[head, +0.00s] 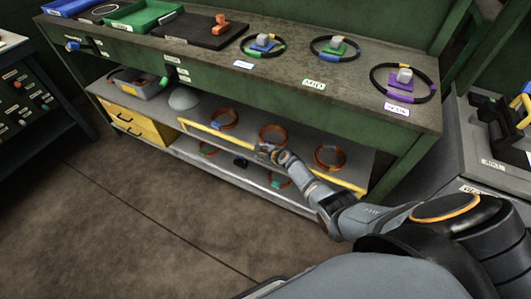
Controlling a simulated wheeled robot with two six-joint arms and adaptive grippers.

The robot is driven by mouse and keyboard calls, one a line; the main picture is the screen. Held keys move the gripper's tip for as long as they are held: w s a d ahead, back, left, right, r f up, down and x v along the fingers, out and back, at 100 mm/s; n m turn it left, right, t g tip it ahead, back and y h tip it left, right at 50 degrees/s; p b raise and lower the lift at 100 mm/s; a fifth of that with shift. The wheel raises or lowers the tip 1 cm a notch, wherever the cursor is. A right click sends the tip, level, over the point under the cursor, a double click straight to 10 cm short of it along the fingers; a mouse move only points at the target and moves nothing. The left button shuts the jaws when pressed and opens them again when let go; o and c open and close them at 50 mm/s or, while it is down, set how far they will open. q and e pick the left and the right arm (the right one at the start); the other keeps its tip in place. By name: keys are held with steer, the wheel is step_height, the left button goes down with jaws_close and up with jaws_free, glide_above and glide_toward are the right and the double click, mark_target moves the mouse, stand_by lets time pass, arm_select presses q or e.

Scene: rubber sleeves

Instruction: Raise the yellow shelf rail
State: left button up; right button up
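The yellow shelf rail (215,133) runs along the front edge of the shelf (357,157) under the green workbench. Its right part shows again beyond my arm, and its middle is hidden behind my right gripper. My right gripper (263,151) comes in from the lower right and overlaps the rail near its middle. It is too small to tell whether the fingers touch the rail or are shut on it. My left gripper is not in view.
Orange rings (273,134) lie on the shelf behind the rail, with more on the lower shelf. A yellow drawer unit (140,124) stands at the left. The workbench top (285,72) overhangs the shelf and carries trays and black rings. The floor in front is clear.

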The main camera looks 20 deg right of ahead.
steer(key=v, duration=1.2)
steer(key=shift+w+d, duration=0.1)
steer(key=s+d+f+n+g+h+p, duration=0.2)
steer(key=s+f+n+g+p, duration=0.3)
steer(key=s+f+n, duration=1.05)
steer(key=s+a+f+n+g+p, duration=0.1)
steer(key=s+f+n, duration=0.2)
steer(key=s, duration=0.7)
steer(key=s+a+f+n+g+p, duration=0.1)
steer(key=s+f+n+g, duration=0.1)
steer(key=s, duration=0.8)
steer(key=s+a+f+n+g+p, duration=0.1)
steer(key=s+f+n, duration=0.3)
steer(key=s, duration=0.6)
steer(key=shift+s+f+n+p, duration=0.25)
steer(key=shift+f+n+p, duration=0.1)
steer(key=shift+n, duration=0.4)
